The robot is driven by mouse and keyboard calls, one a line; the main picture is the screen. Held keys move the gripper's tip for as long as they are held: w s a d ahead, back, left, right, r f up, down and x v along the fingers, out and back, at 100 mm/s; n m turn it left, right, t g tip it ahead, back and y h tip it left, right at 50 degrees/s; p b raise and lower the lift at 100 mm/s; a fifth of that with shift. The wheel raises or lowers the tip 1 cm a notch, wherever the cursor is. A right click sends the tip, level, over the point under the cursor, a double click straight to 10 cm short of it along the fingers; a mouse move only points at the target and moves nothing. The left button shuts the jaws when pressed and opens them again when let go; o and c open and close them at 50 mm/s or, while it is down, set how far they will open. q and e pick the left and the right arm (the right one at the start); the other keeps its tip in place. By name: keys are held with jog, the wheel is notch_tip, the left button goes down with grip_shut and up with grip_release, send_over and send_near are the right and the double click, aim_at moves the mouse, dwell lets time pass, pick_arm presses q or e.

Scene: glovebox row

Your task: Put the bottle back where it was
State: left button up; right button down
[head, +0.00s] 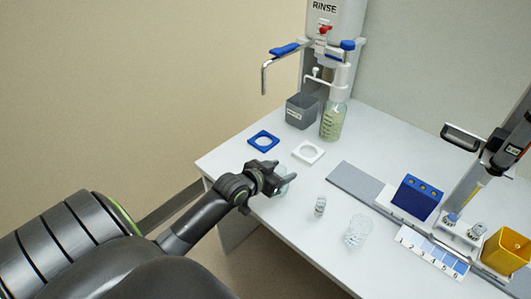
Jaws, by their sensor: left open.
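My left gripper (283,180) is open low over the front left of the white table. A small clear, pale-green glassy thing (281,170) shows at its jaws, mostly hidden by them; I cannot tell whether it is the bottle. A bottle with pale green contents (332,122) stands upright at the back under a white pump head with a blue knob. A blue square holder with a round opening (252,144) and a white one (296,152) lie flat behind my gripper, both empty. My right gripper is not in view.
A small clear vial (320,206) and a clear cup (357,231) stand right of my gripper. A grey bin (301,111) is by the RINSE tank (335,18). A blue block (418,198), a yellow bin (507,251) and a stand are at right.

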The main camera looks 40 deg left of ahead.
pick_arm(q)
jog(key=v, duration=1)
jog(key=shift+p, duration=0.35)
jog(key=shift+s, duration=0.15)
